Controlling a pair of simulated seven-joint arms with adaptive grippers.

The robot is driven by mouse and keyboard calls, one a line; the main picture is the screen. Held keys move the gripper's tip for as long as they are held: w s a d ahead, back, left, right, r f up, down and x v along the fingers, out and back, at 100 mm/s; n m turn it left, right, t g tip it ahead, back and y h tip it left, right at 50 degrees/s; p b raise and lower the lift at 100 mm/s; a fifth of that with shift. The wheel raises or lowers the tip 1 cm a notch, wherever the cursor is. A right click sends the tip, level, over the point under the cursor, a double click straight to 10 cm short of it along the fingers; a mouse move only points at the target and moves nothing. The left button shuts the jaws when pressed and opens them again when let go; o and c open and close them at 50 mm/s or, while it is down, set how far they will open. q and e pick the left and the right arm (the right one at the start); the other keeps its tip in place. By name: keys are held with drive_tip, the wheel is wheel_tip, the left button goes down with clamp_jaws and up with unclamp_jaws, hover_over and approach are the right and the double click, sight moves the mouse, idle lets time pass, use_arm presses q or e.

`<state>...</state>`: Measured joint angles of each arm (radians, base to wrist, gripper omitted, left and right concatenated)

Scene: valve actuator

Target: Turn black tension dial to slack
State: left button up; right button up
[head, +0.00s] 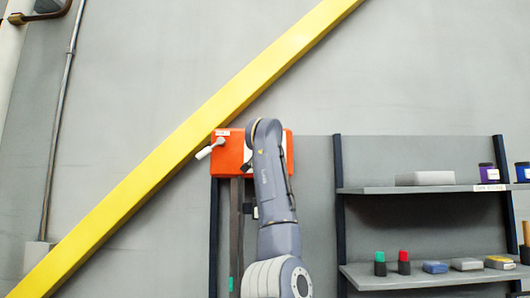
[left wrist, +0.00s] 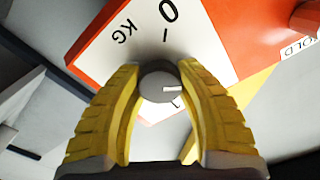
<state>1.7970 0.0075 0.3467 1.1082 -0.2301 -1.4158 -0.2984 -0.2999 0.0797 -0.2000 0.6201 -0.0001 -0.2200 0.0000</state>
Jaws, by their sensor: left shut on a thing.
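The tension dial (left wrist: 160,88) is a round dark grey knob with a white pointer mark on its face. It sits over a white scale plate (left wrist: 120,45) printed "KG" and "0" on the orange actuator box. My left gripper (left wrist: 158,72) has its yellow fingers on both sides of the dial and is shut on it. In the head view the orange box (head: 230,157) is on the wall frame, and my arm in front hides the dial and the gripper. My right gripper is not in view.
A light-coloured lever (head: 210,148) sticks out at the box's left. A yellow diagonal beam (head: 150,190) passes close to the box. A shelf (head: 415,190) at right holds jars, blocks and small coloured items. The grey wall (head: 420,70) above is clear.

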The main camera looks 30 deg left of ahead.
use_arm(q)
drive_tip(key=n, duration=0.7)
drive_tip(key=shift+r, duration=0.3)
drive_tip(key=n, duration=0.3)
drive_tip(key=shift+s+n, duration=0.1)
drive_tip(key=shift+n, duration=0.3)
drive_tip(key=shift+a+n, duration=0.1)
drive_tip(key=shift+n, duration=1.7)
drive_tip(key=shift+s, duration=0.1)
drive_tip(key=o, duration=1.3)
drive_tip(key=shift+f, duration=0.2)
